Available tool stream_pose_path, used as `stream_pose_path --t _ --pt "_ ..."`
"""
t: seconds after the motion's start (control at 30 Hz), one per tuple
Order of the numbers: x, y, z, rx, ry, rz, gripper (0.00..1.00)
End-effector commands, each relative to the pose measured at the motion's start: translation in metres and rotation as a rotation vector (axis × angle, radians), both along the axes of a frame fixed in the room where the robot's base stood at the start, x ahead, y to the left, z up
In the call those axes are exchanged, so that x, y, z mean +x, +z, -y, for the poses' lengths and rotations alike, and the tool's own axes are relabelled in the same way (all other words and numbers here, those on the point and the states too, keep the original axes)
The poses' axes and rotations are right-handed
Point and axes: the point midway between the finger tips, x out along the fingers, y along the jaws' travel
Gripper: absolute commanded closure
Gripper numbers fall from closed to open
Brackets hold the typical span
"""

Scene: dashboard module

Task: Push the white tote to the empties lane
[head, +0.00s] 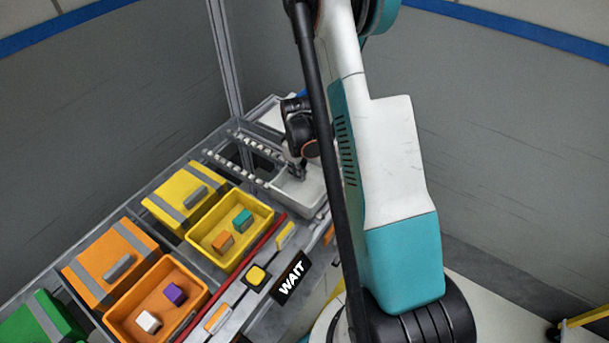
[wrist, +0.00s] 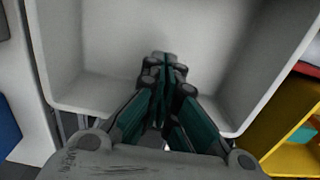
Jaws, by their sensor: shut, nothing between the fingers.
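The white tote (head: 313,190) stands at the far end of the dashboard, partly hidden by my arm. My gripper (head: 298,172) points down at the tote. In the wrist view the tote's open inside (wrist: 95,50) fills most of the picture, and the part in sight is empty. The shut fingertips (wrist: 165,62) appear over or inside the tote near one wall. Nothing is between them. I cannot tell whether they touch the tote.
A yellow bin (head: 206,235) holds an orange and a teal block. An orange bin (head: 195,295) holds a purple and a white block. Roller rails (head: 258,147) lie left of the tote. A black WAIT sign (head: 291,278) and a yellow button (head: 257,276) are in front.

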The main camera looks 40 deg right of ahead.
Motion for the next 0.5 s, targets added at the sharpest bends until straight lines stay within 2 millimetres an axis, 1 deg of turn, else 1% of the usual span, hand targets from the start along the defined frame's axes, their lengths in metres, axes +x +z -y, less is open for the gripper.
stream_pose_path --t 0.1,0.43,0.5 --pt "0.0041 0.0001 -0.0013 0.000 -0.001 0.000 1.00" --pt "0.0053 0.0004 -0.0018 0.000 -0.001 0.000 1.00" --pt "0.0101 0.0001 -0.0032 0.000 0.000 0.000 1.00"
